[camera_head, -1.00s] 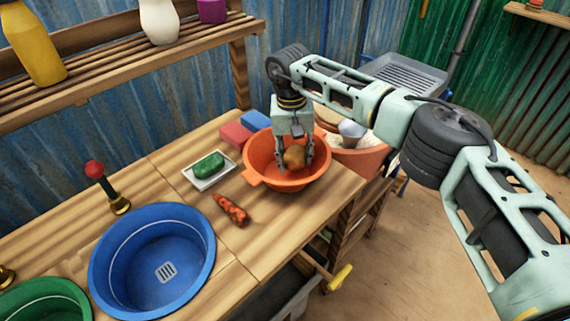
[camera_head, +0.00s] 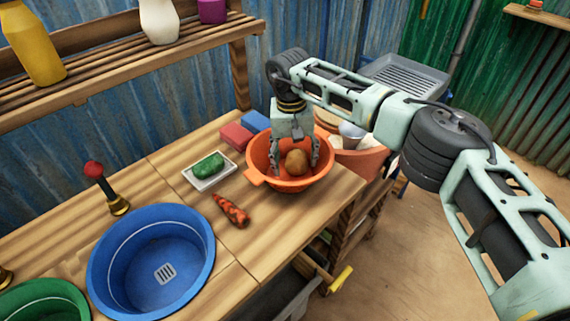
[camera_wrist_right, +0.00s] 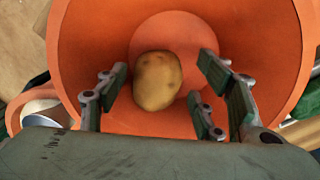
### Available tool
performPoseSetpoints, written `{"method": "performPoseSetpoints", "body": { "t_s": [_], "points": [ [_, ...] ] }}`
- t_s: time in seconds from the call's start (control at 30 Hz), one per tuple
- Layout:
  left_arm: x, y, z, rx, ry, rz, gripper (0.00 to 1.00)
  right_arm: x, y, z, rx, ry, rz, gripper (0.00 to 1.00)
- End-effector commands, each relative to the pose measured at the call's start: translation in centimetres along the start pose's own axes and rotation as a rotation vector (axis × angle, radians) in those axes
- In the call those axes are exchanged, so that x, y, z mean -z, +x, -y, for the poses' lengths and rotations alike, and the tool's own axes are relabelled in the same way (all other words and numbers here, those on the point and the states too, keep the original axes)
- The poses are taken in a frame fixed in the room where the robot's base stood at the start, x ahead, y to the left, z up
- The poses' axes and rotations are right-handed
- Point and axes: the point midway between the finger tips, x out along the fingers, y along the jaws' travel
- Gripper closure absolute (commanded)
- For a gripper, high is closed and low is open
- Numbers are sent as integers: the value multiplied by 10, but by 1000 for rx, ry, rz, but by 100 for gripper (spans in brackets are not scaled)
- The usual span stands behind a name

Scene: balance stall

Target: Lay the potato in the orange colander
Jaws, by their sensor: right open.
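The brown potato (camera_head: 297,162) is inside the orange colander (camera_head: 262,178), which stands at the right end of the wooden counter. My right gripper (camera_head: 296,170) points down into the colander with its fingers open around the potato. In the right wrist view, the potato (camera_wrist_right: 157,81) lies against the colander's inner surface (camera_wrist_right: 105,40), and gaps show between it and the fingers (camera_wrist_right: 160,90). My left gripper is not in view.
A blue basin (camera_head: 150,262) is set in the counter. A terracotta-coloured tub (camera_head: 362,162) stands behind right.

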Motion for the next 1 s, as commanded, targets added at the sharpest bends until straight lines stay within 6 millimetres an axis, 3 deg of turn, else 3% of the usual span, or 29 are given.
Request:
{"method": "performPoseSetpoints", "body": {
  "t_s": [0.33, 0.7, 1.0],
  "points": [
    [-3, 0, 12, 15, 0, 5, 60, 0, -6, 0, 0, 1, -1, 37],
    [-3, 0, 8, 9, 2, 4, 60, 1, -60, 0, 0, 0, -2, 37],
    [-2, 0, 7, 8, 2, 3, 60, 0, -80, 0, 0, 0, 0, 37]
  ]
}}
